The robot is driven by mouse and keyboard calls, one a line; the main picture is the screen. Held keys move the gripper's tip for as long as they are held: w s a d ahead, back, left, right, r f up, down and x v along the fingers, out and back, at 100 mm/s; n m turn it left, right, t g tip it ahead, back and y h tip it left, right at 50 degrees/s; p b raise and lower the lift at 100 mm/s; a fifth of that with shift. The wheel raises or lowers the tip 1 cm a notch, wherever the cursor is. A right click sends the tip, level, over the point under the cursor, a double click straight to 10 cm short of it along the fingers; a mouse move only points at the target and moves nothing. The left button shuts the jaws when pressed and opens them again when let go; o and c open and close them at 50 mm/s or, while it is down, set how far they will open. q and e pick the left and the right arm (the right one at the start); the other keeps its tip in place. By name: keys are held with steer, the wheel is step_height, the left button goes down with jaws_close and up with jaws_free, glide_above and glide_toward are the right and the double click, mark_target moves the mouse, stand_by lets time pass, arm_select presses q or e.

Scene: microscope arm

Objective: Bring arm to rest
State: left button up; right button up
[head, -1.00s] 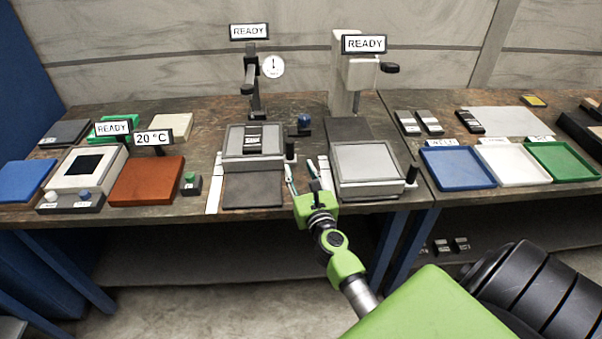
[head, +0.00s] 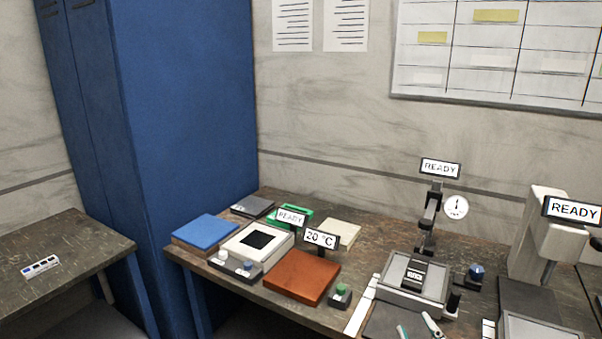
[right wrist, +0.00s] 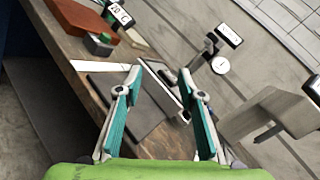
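A dark jointed arm (head: 430,212) stands upright behind a grey square stage (head: 386,271), with a READY sign (head: 440,168) above it and a round dial (head: 456,207) beside it. It also shows in the right wrist view (right wrist: 206,50), beyond my fingers. My right gripper (head: 417,328) shows only as fingertips at the bottom edge of the head view, in front of the stage. In the right wrist view my right gripper (right wrist: 162,80) is open, its teal-padded fingers apart, with nothing visibly held. My left gripper is not in view.
A pale column device (head: 536,235) with another READY sign stands right. Left are an orange plate (head: 303,277), a white device (head: 258,246) and a blue pad (head: 205,229). A tall blue cabinet (head: 190,130) separates this bench from a side table (head: 60,245).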

steer(key=s+a+f+n+g+y, duration=0.35)
steer(key=s+a+n, duration=0.25)
steer(key=a+n, duration=0.3)
steer(key=s+a+f+n+g+y, duration=0.4)
steer(key=s+a+n, duration=0.3)
steer(key=n, duration=0.4)
steer(key=s+d+f+n+g+h, duration=0.3)
steer(key=s+d+n+g+h, duration=0.15)
steer(key=s, duration=0.35)
steer(key=s+d+f+n+g+h, duration=0.35)
steer(key=s+n, duration=0.25)
steer(key=s, duration=0.3)
step_height(320, 180, down, 27)
steer(key=s+d, duration=0.1)
steer(key=s, duration=0.2)
steer(key=s+d+f+g, duration=0.2)
steer(key=s+d+f, duration=0.1)
steer(key=s+f, duration=1.2)
steer(key=shift+s+f, duration=0.15)
steer(key=shift+s, duration=0.55)
